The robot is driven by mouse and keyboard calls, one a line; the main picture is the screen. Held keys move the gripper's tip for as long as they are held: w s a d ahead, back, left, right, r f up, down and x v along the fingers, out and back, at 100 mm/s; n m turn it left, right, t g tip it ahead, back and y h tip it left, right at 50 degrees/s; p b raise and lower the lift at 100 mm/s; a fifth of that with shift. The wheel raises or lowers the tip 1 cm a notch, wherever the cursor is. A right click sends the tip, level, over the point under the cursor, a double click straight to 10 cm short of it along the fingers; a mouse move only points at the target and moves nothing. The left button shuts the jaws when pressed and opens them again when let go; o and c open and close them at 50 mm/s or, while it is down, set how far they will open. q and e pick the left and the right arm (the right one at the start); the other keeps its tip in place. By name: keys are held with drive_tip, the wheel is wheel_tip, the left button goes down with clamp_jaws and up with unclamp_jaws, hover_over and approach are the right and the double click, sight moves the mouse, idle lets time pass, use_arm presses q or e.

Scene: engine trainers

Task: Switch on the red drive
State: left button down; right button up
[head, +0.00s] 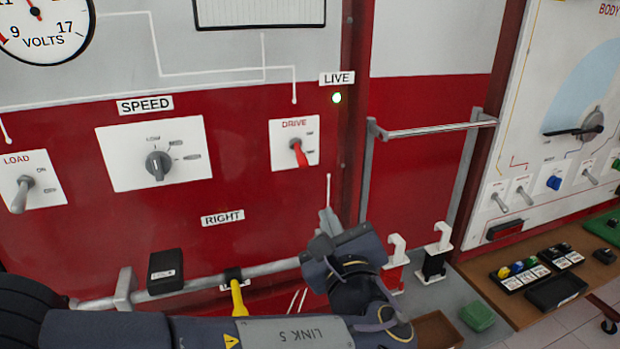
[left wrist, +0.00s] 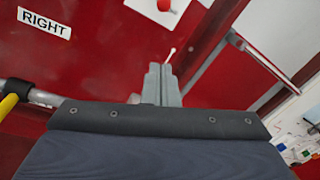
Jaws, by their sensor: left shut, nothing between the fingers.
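The red drive switch (head: 299,154) has a red lever on a white plate marked DRIVE, on the red panel. Its lever points downward. In the left wrist view, part of its red lever (left wrist: 164,4) shows at the top edge. My left gripper (head: 328,214) is shut and empty, below and slightly right of the switch plate and apart from it. Its closed fingertips (left wrist: 160,70) point up the panel in the left wrist view. My right gripper is not in view.
The SPEED knob (head: 158,165) and LOAD switch (head: 22,194) are to the left. A metal handle (head: 430,130) stands out at right. A rail (head: 205,283) runs below, with a black box (head: 165,271).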

use_arm(q)
drive_tip(key=shift+w, duration=0.1)
drive_tip(key=p, duration=0.2)
approach(311, 174)
drive_tip(key=w, duration=0.4)
drive_tip(key=shift+w+a+r, duration=0.25)
drive_tip(key=shift+w+a, duration=0.05)
drive_tip(key=shift+a, duration=0.05)
drive_tip(key=r, duration=0.1)
drive_tip(key=s+a+r+p, duration=0.1)
drive_tip(key=r, duration=0.1)
drive_tip(key=shift+s+a+r, duration=0.1)
drive_tip(key=shift+s+a, duration=0.05)
drive_tip(key=shift+s, duration=0.15)
